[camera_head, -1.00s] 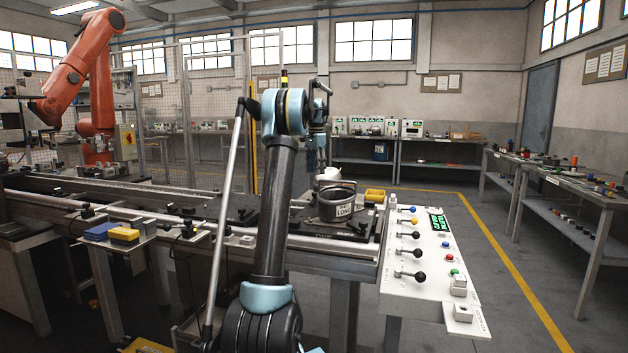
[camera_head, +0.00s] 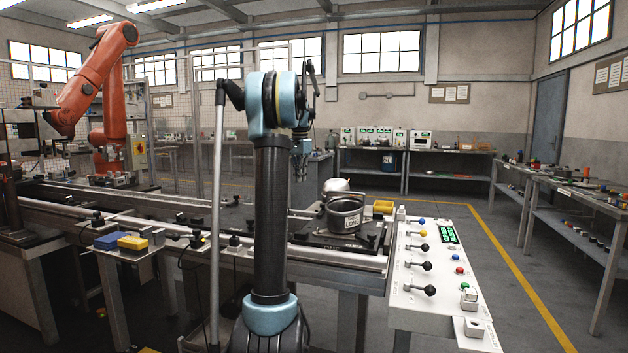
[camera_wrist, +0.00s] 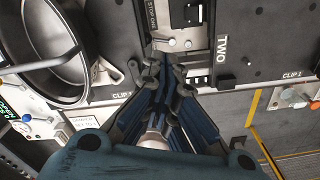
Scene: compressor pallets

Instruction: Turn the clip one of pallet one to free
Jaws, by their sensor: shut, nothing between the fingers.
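Pallet one (camera_head: 318,240), a dark plate, lies on the conveyor beside the control panel. It carries a dark grey pot marked LONG (camera_head: 344,216), which also shows in the wrist view (camera_wrist: 45,85). In the wrist view a CLIP I label sits beside the pot, next to a small pale lever (camera_wrist: 107,74) that looks like the clip; its turn position is unclear. My gripper (camera_wrist: 166,72) is shut and empty. It points down above the gap between this pallet and the plate marked TWO (camera_wrist: 260,45). In the head view my gripper (camera_head: 300,172) is above and left of the pot.
The control panel (camera_head: 430,265) with levers and buttons stands right of the pallet. A silver rounded part (camera_head: 336,187) and a yellow tray (camera_head: 383,207) are behind the pot. Blue and yellow boxes (camera_head: 132,243) lie on a side shelf at left. Floor is clear at right.

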